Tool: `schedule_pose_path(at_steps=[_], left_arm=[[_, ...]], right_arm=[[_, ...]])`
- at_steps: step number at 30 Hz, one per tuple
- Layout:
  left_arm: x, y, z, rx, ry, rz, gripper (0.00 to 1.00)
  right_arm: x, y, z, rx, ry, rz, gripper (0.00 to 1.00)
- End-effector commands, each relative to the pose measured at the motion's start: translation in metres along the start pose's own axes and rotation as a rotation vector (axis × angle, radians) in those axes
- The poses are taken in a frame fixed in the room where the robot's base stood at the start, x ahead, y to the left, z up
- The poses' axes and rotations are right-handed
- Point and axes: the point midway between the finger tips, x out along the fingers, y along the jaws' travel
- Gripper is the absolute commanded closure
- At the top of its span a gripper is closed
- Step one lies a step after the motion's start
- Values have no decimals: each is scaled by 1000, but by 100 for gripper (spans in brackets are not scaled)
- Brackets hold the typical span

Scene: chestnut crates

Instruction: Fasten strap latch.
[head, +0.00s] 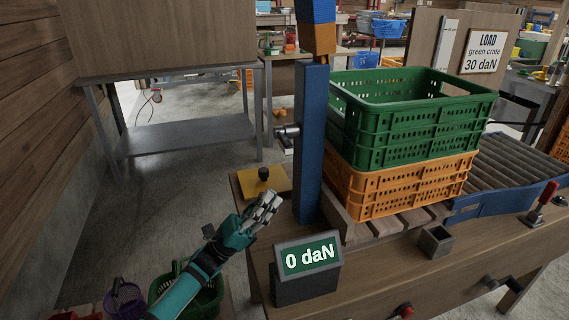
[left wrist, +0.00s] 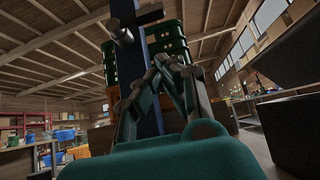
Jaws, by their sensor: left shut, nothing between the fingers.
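A metal fitting with a short bar (head: 288,131) sticks out from the left side of the blue post (head: 308,150); it also shows at the top of the left wrist view (left wrist: 122,28). I cannot tell whether this is the strap latch, and no loose strap is clear. A green crate (head: 412,122) rests on an orange crate (head: 405,187) beside the post. My left gripper (head: 272,200) is shut and empty, left of the post and below the fitting, apart from it. The left wrist view shows its fingers (left wrist: 168,62) together in front of the post. My right gripper is out of view.
A display (head: 307,258) reading "0 daN" stands on the bench near my left gripper. A sign (head: 484,50) reads "LOAD green crate 30 daN". A yellow block with a black knob (head: 262,182) lies behind the gripper. A roller conveyor (head: 515,170) is at right.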

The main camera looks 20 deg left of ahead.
Motion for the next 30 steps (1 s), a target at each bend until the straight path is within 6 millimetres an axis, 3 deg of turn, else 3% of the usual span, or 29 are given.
schedule_pose_path(at_steps=[6,12,19,30], left_arm=[[51,0,2,1,-2,-3,100],[74,0,19,1,0,-2,100],[84,0,28,-1,1,0,100],[84,0,28,-2,0,2,100]], right_arm=[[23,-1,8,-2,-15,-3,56],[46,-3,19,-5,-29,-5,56],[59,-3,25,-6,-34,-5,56],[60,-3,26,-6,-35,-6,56]])
